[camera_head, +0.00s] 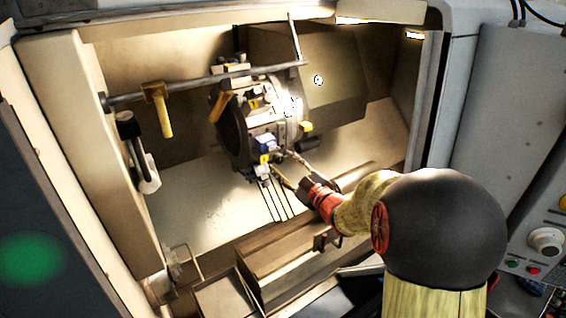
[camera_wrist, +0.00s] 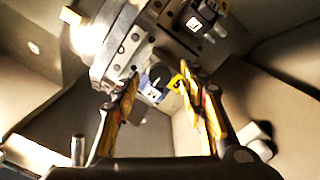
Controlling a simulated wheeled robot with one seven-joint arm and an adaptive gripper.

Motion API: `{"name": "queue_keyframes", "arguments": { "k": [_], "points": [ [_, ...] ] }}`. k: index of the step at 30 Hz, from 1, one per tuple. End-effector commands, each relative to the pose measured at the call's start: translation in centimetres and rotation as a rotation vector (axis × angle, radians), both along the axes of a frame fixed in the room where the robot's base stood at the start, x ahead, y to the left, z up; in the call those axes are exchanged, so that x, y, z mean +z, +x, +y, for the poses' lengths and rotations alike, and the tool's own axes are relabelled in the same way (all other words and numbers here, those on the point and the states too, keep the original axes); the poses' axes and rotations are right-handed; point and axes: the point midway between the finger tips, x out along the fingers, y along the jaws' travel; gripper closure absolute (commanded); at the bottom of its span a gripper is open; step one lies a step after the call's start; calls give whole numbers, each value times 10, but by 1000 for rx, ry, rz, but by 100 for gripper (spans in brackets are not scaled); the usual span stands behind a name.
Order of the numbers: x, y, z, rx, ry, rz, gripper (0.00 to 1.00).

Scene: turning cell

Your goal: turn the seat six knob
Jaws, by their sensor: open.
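A round tool turret (camera_head: 235,135) stands in the machine chamber, with several tool seats around its rim; it also fills the upper middle of the wrist view (camera_wrist: 118,50). In the wrist view a small dark round part (camera_wrist: 159,75), which looks like a knob, shows between my fingers, beside a yellow tag (camera_wrist: 176,82). I cannot read a six there, so I cannot tell whether this is the seat six knob. My gripper (camera_wrist: 160,90) is open, its fingers on either side of that part, with no clear contact. In the head view my gripper (camera_head: 281,162) is at the turret's lower right.
A grey bar (camera_head: 195,80) crosses the upper chamber, with a yellow-handled tool (camera_head: 160,110) hanging from it. A black cylindrical part (camera_head: 307,145) sticks out at the turret's right. A long ledge (camera_head: 290,250) lies below my arm. The chamber floor left of the turret is clear.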

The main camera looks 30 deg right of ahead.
Motion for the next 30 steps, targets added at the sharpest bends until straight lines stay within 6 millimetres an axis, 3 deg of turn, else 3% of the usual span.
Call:
{"name": "queue_keyframes", "arguments": {
  "k": [5,13,30],
  "points": [
    [0,12,0,0,1,0,58],
    [0,13,0,-1,1,0,58],
    [0,13,0,-1,1,0,91]
  ]
}}
